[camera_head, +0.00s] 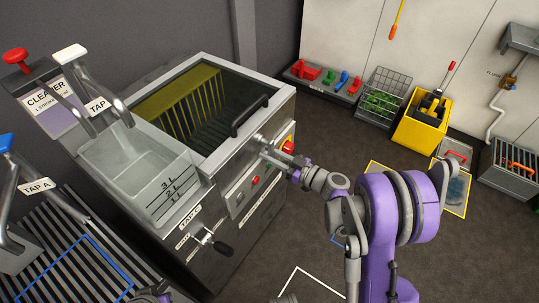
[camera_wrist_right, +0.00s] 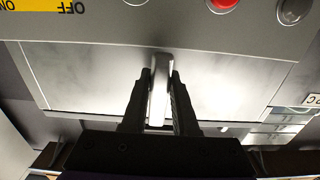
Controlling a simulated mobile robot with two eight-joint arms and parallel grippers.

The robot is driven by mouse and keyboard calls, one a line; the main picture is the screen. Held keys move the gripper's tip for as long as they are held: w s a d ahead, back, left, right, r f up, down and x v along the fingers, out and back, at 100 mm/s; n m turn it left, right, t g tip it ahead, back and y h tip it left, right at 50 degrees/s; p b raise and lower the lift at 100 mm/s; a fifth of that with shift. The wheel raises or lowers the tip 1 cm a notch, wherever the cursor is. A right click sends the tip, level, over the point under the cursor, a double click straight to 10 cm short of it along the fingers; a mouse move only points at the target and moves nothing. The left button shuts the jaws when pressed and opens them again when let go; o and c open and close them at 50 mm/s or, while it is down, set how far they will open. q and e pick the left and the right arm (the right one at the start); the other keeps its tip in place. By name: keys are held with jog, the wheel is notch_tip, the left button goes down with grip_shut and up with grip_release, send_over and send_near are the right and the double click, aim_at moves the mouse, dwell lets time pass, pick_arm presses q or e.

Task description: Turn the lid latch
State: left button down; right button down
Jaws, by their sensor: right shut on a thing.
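The grey metal machine (camera_head: 287,100) has a dark see-through lid (camera_head: 215,115) with a black bar handle (camera_head: 250,116), and the lid is down. My right gripper (camera_head: 265,146) is at the machine's upper front edge, below the lid. In the right wrist view the right gripper (camera_wrist_right: 159,95) has its two dark fingers shut on the light metal latch (camera_wrist_right: 158,68), one finger on each side. The latch points straight along the fingers in that view. My left gripper is not recognisable in either view.
A clear measuring tank (camera_head: 150,180) with taps stands left of the lid. A red button (camera_wrist_right: 222,3) and an OFF/ON label (camera_wrist_right: 40,7) are near the latch. A black-handled valve (camera_head: 212,241) sits lower on the front. A yellow bin (camera_head: 420,130) and wire crates stand by the wall.

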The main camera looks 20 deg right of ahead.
jog(key=shift+d, duration=0.1)
dwell(0.4)
jog(key=c, duration=0.7)
grip_release()
jog(key=v, duration=1)
jog(key=shift+s+d+p, duration=0.25)
jog(key=shift+s+p, duration=0.05)
jog(key=shift+p, duration=0.1)
